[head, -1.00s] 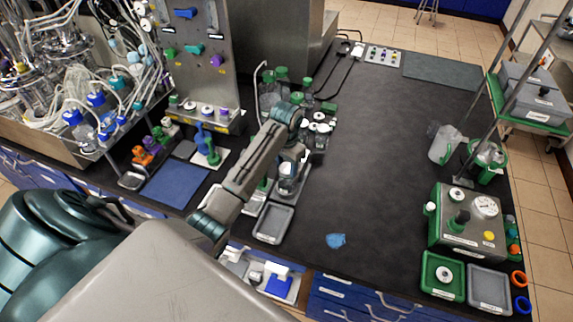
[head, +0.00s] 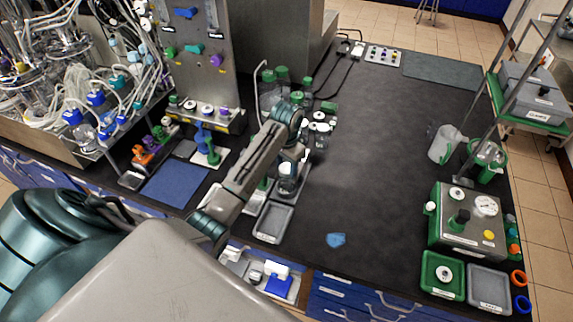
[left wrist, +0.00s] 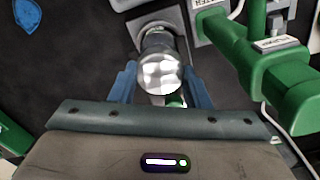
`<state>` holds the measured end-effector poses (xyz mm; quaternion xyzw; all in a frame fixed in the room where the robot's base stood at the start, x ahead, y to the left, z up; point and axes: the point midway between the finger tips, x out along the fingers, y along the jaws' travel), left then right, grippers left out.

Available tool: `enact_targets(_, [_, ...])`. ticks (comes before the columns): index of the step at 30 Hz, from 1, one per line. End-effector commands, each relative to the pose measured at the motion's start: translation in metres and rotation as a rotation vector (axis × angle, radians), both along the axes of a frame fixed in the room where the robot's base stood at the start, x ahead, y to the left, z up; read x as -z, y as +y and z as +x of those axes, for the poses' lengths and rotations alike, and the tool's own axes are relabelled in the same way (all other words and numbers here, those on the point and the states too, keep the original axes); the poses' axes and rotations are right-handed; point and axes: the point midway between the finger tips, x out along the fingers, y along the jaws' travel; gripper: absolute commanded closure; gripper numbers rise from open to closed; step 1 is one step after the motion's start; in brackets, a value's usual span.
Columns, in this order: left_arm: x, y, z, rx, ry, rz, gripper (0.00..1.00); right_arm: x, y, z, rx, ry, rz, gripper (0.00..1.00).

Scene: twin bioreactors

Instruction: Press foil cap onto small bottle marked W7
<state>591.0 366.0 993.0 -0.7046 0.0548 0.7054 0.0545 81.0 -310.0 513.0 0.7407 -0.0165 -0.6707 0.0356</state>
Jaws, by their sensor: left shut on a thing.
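My left gripper (left wrist: 160,88) shows in the left wrist view with its blue fingers closed on either side of a shiny silver foil cap (left wrist: 160,70). A round clear bottle (left wrist: 158,36) shows just beyond the cap; whether cap and bottle touch, I cannot tell. In the head view, my left gripper (head: 292,158) points down above a clear bottle (head: 287,183) standing on a narrow grey holder beside the bottle rack. I cannot read a W7 mark on any bottle. My right gripper is in neither view.
A grey tray (head: 273,222) lies in front of the holder. Several green-capped bottles (head: 281,80) stand behind my gripper. A green clamp (left wrist: 285,85) stands close at right in the wrist view. A blue scrap (head: 336,240) lies on the bench; the bench's middle is clear.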

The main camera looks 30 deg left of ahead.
Motion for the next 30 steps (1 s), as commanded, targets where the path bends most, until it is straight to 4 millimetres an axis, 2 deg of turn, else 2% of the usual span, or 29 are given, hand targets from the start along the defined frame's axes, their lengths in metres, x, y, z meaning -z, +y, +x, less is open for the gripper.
enact_targets(12, [0.0005,-0.0001,0.0001,0.0,0.0,0.0,0.78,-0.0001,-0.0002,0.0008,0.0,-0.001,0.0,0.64])
enact_targets(13, [0.0005,-0.0001,0.0001,0.0,0.0,0.0,0.55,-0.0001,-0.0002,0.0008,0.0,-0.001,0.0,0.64])
enact_targets(16, [0.0005,-0.0001,0.0001,0.0,0.0,0.0,0.36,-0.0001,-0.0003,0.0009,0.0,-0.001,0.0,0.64])
enact_targets(17, [0.0005,-0.0001,0.0001,0.0,0.0,0.0,0.32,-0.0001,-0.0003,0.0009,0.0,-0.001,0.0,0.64])
enact_targets(23, [0.0005,-0.0001,0.0001,0.0,0.0,0.0,0.32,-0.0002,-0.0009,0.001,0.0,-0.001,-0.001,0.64])
enact_targets(26, [0.0005,-0.0001,0.0001,0.0,0.0,0.0,0.12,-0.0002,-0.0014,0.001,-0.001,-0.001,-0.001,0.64])
enact_targets(30, [0.0005,-0.0001,0.0001,0.0,0.0,0.0,0.1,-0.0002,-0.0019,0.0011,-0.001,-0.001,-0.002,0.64])
